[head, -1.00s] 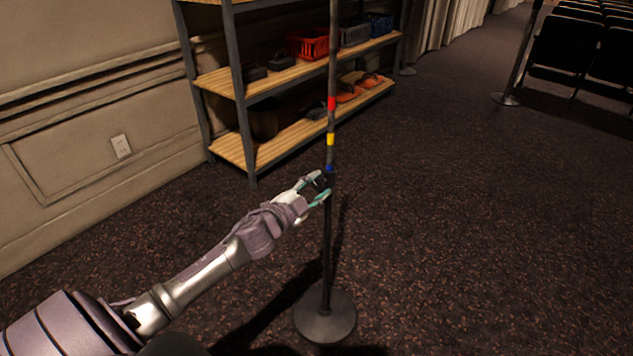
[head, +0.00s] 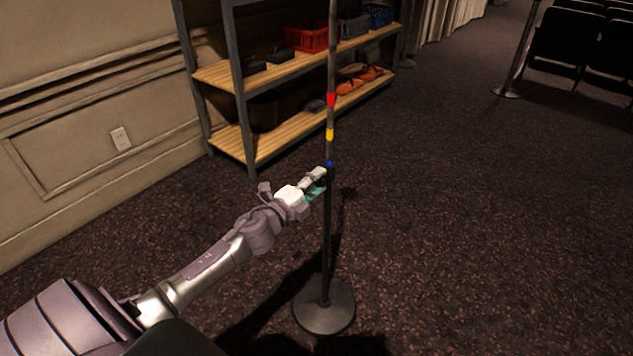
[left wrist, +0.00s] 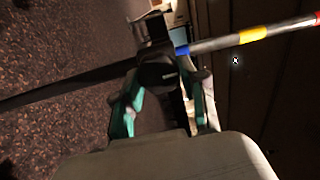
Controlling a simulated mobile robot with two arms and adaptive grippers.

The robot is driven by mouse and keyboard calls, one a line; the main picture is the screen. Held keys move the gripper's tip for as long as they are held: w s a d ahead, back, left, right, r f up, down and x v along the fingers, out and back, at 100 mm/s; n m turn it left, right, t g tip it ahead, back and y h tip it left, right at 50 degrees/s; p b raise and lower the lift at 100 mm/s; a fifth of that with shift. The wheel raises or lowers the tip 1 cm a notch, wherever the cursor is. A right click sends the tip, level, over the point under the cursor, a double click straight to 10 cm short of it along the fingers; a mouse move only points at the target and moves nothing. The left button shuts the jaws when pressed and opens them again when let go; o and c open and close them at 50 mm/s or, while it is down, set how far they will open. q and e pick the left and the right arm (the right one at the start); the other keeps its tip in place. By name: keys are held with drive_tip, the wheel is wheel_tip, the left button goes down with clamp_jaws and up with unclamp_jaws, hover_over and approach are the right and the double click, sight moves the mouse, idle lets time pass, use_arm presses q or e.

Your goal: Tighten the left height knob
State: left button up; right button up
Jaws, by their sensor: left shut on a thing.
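A stand with a dark pole (head: 326,235) and a round base (head: 324,306) is upright in the middle of the head view. Its upper tube carries red, yellow (head: 330,134) and blue bands. In the left wrist view a dark round knob (left wrist: 158,73) with a light mark sits at the joint just below the blue band (left wrist: 182,50). My left gripper (head: 319,184) is at this joint. In the left wrist view its green-padded fingers (left wrist: 165,100) lie on either side of the knob, shut on it. The knob is mostly hidden in the head view. My right gripper is not in view.
A shelf (head: 262,147) with a red basket (head: 306,39) and other items stands behind, against the panelled wall (head: 85,120). Another stand (head: 507,92) and dark seats (head: 566,50) are at the upper right. The carpet right of the stand is clear.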

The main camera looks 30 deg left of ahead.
use_arm(q)
drive_tip(key=shift+f, duration=0.1)
idle(0.4)
drive_tip(key=o, duration=1.2)
drive_tip(key=shift+c, duration=0.2)
drive_tip(key=s, duration=1.2)
drive_tip(key=shift+a, duration=0.4)
